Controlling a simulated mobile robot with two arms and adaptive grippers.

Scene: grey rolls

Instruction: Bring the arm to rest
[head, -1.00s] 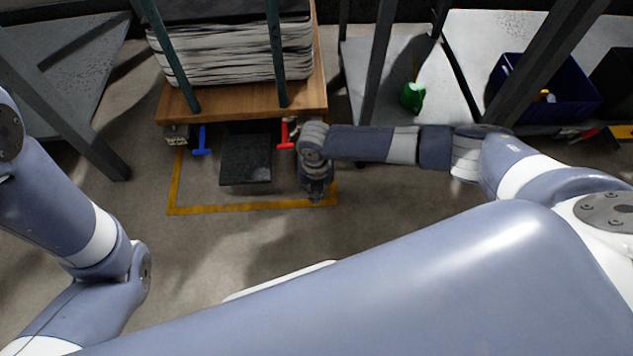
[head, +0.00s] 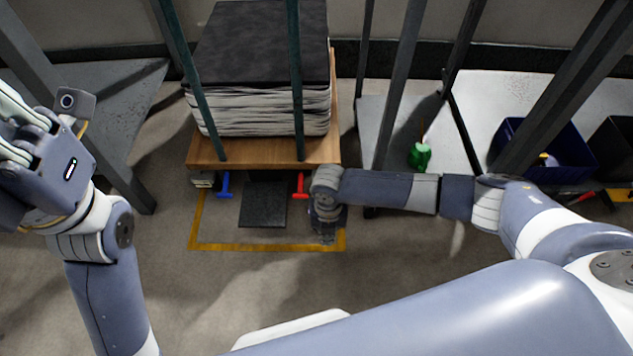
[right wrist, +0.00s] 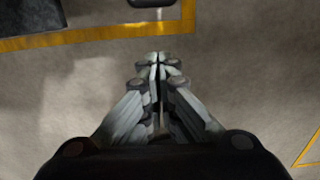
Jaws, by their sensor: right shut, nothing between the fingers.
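My right arm reaches in from the right in the head view, and its gripper (head: 327,235) points down over the floor near the right corner of the yellow floor marking. In the right wrist view the right gripper (right wrist: 157,60) is shut, its fingertips together with nothing between them, above bare floor. My left arm is raised at the left edge of the head view; its upper part shows, but I cannot make out its fingertips.
A wooden cart (head: 260,152) bears a grey stack (head: 262,110) behind green posts. Blue (head: 224,185) and red (head: 300,186) handles and a dark plate (head: 263,205) sit below it. A green bottle (head: 419,156) and blue bin (head: 540,150) stand right. Front floor is clear.

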